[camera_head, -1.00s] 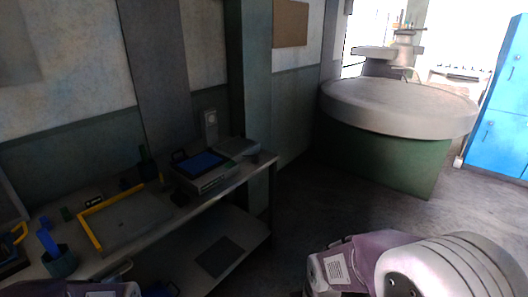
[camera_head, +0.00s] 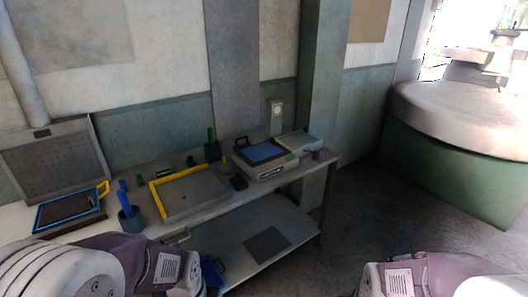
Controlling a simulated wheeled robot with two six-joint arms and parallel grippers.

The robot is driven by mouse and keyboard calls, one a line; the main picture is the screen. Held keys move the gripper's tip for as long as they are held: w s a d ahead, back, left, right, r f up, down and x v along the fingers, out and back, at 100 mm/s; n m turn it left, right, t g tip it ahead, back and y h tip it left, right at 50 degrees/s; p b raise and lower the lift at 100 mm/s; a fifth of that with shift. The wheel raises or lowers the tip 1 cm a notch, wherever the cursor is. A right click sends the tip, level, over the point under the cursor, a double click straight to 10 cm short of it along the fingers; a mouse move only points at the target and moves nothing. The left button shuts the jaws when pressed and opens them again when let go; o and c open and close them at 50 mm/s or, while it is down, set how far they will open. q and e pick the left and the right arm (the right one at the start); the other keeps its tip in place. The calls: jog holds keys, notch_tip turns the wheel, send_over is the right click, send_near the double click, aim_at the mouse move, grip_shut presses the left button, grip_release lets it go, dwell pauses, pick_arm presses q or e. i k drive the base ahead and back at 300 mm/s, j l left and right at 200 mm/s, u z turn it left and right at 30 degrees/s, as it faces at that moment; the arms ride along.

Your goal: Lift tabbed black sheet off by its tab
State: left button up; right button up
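A blue-topped plate with a black border (camera_head: 262,162) and a black upright loop (camera_head: 241,143) at its left corner lies on a small grey machine (camera_head: 265,172) on the bench. At the far left, a dark sheet in a blue frame (camera_head: 40,221) lies below a raised grey lid, with a yellow handle (camera_head: 103,189) at its right. I cannot tell which of these is the tabbed black sheet. Only links of my two arms show at the bottom edge. Both grippers are out of view.
The bench (camera_head: 140,249) carries a grey plate with yellow edging (camera_head: 186,207), a teal cup (camera_head: 131,221) with blue handles and a green-handled tool in a dark holder (camera_head: 212,150). A dark flat square (camera_head: 267,243) lies on the lower shelf. A round-topped table (camera_head: 465,118) stands at right; floor between is clear.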

aim_at(68, 208)
jog(key=u, duration=1.8)
jog(key=i+j, duration=0.45)
jog(key=i, duration=0.15)
jog(key=i+j, duration=0.45)
jog(key=i, duration=0.15)
jog(key=i+j, duration=0.45)
jog(key=i, duration=0.15)
